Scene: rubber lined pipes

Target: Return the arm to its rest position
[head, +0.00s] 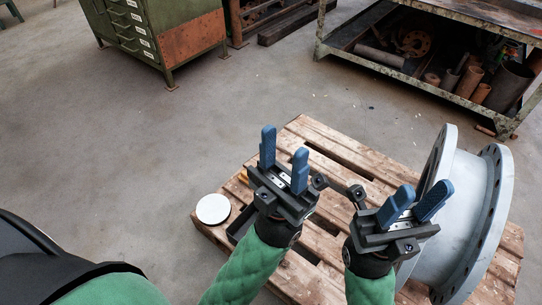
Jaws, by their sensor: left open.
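My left gripper (284,146) is above the middle of the wooden pallet. Its two blue fingers are apart with nothing between them. My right gripper (418,197) is further right, just in front of the large grey flanged pipe (468,192). Its blue fingers are also apart, and I see nothing held between them. Both green-sleeved arms come in from the bottom edge. The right gripper and its arm cover part of the pipe's near side. I cannot tell whether the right gripper touches the pipe.
The wooden pallet (345,150) lies on the concrete floor. A white round lid or disc (213,208) is at its left corner. A green drawer cabinet (150,35) stands back left. A metal workbench (440,92) with pipes on its shelf is back right.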

